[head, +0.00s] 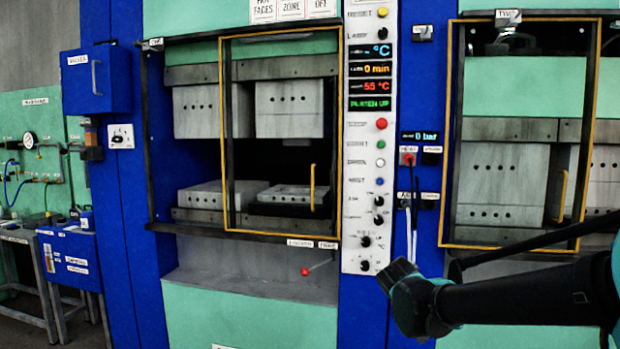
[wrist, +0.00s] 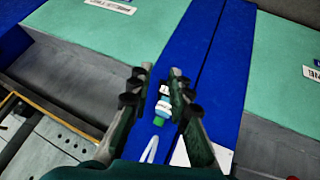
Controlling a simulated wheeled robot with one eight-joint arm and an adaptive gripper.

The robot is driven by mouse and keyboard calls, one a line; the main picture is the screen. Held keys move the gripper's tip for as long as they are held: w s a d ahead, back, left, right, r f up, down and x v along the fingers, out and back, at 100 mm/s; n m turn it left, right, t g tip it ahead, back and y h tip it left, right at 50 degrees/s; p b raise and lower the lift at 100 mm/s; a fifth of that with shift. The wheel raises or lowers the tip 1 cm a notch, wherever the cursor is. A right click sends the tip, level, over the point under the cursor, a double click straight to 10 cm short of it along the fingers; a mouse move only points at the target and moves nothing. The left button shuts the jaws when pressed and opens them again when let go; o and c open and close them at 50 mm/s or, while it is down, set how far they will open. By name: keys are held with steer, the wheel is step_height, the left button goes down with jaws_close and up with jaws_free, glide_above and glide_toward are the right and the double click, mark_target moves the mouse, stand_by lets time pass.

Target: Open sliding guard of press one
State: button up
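The left press has a sliding guard (head: 225,140), a clear panel in a yellow frame, over the right half of its opening. The left half of the opening is uncovered. A yellow vertical handle (head: 312,187) is near the guard's right edge. Grey platens (head: 290,110) show through the panel. My gripper (head: 398,272) is low and to the right of this guard, apart from the handle, in front of the blue column. In the wrist view my gripper (wrist: 160,76) has its two fingers apart with nothing held between them. The handle cannot be made out there.
A white control panel (head: 370,130) stands between the guard and the right press. The right press has its own yellow-framed guard (head: 452,130) with a handle (head: 562,194). Cables (head: 411,225) hang on the blue column near my gripper.

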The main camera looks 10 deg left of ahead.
steer(key=w+a+r+t+h, duration=0.1)
steer(key=w+a+r+t, duration=0.2)
steer(key=w+a+r, duration=0.5)
steer(key=m+t+y, duration=0.1)
steer(key=t, duration=0.7)
glide_toward(312, 180)
steer(key=x, duration=1)
steer(key=shift+w, duration=0.3)
jaws_close()
